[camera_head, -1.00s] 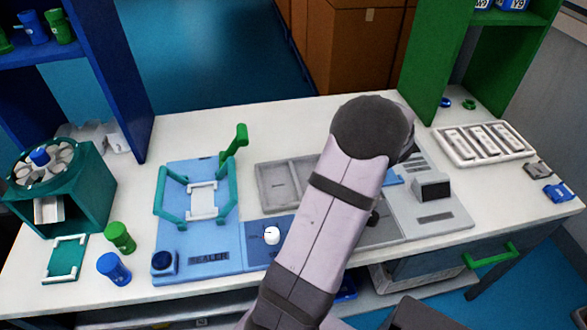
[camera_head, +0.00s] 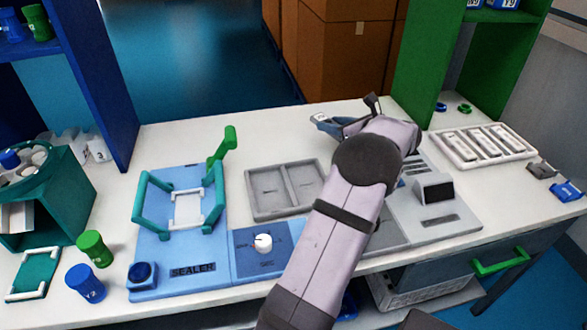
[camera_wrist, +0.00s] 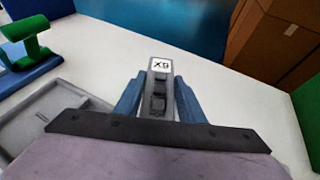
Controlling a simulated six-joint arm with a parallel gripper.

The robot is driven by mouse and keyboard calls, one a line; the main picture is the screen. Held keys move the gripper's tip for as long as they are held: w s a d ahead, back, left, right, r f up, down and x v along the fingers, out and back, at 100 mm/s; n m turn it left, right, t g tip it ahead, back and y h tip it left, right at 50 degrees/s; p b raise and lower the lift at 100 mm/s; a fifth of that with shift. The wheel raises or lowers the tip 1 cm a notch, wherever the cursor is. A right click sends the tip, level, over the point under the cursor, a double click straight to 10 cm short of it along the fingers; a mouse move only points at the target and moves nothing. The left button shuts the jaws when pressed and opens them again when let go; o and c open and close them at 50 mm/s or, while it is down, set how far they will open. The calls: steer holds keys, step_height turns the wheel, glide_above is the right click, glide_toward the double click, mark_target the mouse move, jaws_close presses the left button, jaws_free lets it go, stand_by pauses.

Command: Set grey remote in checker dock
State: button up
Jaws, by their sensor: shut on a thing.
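My gripper (camera_wrist: 159,98) has its blue fingers shut on a grey remote (camera_wrist: 158,76) with a white X9 label at its far end. The remote points away from the wrist, above the white table. In the head view my gripper (camera_head: 332,122) is behind the grey two-bay tray, and the remote is hard to make out there. The grey checker (camera_head: 433,213) with a small black screen (camera_head: 433,187) stands to the right of my arm. My arm covers its left part, so I cannot see the dock fully.
A white tray (camera_head: 483,146) with several grey remotes lies at the right. A grey two-bay tray (camera_head: 286,190) and the blue sealer (camera_head: 180,248) with a green handle (camera_head: 222,146) lie left of my arm. Green shelving (camera_head: 425,65) rises behind. White table behind my gripper is clear.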

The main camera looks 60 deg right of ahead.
steer(key=shift+f, duration=5)
steer(key=shift+f, duration=0.15)
steer(key=o, duration=0.8)
steer(key=shift+o, duration=0.6)
steer(key=shift+o, duration=0.3)
steer(key=v, duration=1.2)
steer(key=shift+b, duration=0.35)
